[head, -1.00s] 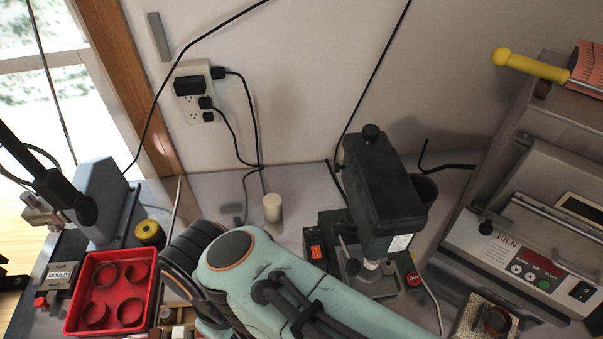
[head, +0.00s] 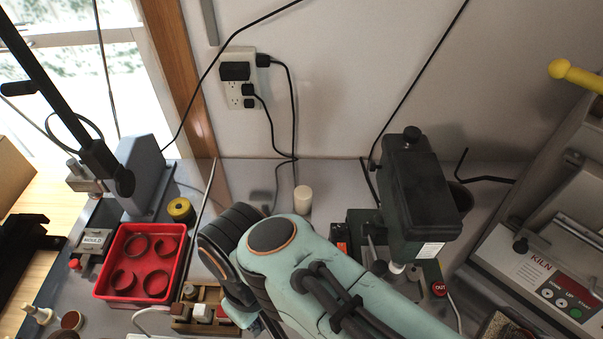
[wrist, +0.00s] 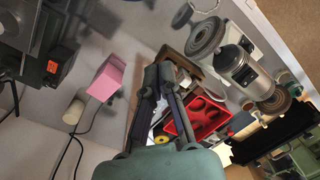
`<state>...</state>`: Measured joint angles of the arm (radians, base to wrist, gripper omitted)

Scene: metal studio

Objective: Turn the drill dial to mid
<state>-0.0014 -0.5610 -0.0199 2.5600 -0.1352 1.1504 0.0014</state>
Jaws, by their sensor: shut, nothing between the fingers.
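The drill (head: 420,185), a dark green bench drill press, stands against the back wall right of centre in the head view. An orange-and-black switch (head: 340,236) shows at its left, partly behind my arm. A red OUT button (head: 438,288) is at its lower right. I cannot make out a dial; my arm covers the drill's lower front. In the wrist view a dark machine with an orange label (wrist: 52,67), likely the drill, is at the upper left. My gripper (wrist: 160,72) is shut and empty, pointing away from that machine. It is hidden in the head view.
A red tray (head: 182,236) with several brown rings and a wooden rack (head: 208,312) lie to the left. A cream cylinder (head: 303,200) stands left of the drill. A pink block (wrist: 106,78) shows in the wrist view.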

